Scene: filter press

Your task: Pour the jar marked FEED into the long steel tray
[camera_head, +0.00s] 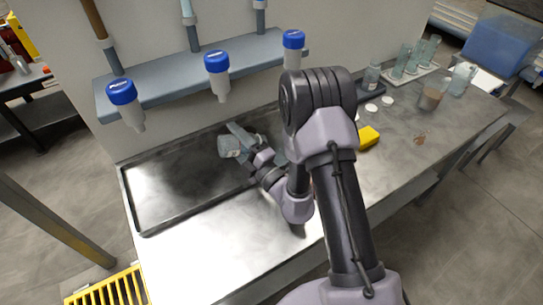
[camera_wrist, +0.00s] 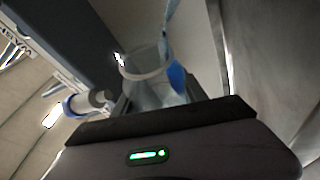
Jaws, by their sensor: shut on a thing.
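My gripper (camera_head: 243,141) is shut on a clear glass jar (camera_head: 229,147), which looks tilted over the back part of the long steel tray (camera_head: 150,225). In the wrist view the jar (camera_wrist: 150,88) sits between the jaws, its rim facing away from my gripper. A label patch shows on it in the head view, but I cannot read it. A pale blue streak (camera_wrist: 170,22) shows by the rim in the wrist view; I cannot tell whether it is liquid or a tube behind. The tray floor looks dark and smudged, and I see no clear pool.
Blue-capped bottles (camera_head: 217,62) hang at the grey shelf (camera_head: 190,75) behind the tray, close to the jar. A yellow block (camera_head: 368,137), white discs (camera_head: 371,107), a jar with brown contents (camera_head: 430,97) and several glass tubes (camera_head: 415,60) stand to the right. My arm hides the table's middle.

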